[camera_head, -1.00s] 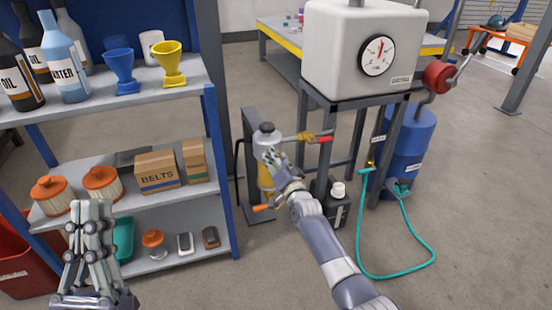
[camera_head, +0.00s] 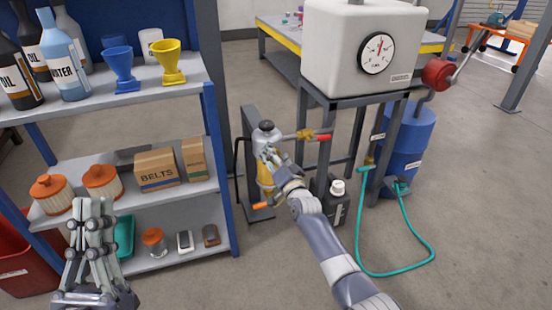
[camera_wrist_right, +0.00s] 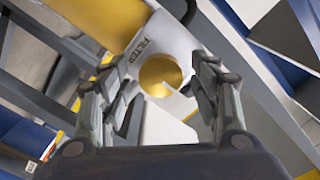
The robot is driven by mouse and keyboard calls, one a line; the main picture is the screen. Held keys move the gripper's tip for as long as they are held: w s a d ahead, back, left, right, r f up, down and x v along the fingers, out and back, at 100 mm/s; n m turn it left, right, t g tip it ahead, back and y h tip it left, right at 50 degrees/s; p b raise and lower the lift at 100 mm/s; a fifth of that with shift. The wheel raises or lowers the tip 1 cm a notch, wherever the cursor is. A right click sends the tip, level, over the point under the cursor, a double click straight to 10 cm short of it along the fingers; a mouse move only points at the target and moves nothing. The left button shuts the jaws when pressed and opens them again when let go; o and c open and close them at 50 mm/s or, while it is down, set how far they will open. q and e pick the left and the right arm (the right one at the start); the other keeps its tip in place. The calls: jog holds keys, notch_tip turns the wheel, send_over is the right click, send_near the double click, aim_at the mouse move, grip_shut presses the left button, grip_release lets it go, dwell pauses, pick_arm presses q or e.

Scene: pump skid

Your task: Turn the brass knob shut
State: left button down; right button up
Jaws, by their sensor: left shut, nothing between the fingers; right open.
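The brass knob (camera_wrist_right: 161,74) shows as a round golden disc in the right wrist view, beside the FILTER lettering on the pale band of the filter housing. My right gripper (camera_wrist_right: 155,85) is open, with one finger on each side of the knob; I cannot tell whether they touch it. In the head view the right gripper (camera_head: 270,156) is in front of the white and yellow filter housing (camera_head: 265,180), and the knob is hidden there. My left gripper (camera_head: 92,207) is shut and empty, in front of the shelf at lower left.
A pipe valve with a red handle (camera_head: 323,138) sits just right of the filter. The shelf (camera_head: 222,190) with boxes and filters is close on the left. A teal hose (camera_head: 358,245) lies on the floor at right.

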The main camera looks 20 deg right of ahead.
jog(key=shift+s, duration=0.1)
jog(key=s, duration=1.2)
jog(key=shift+d, duration=0.2)
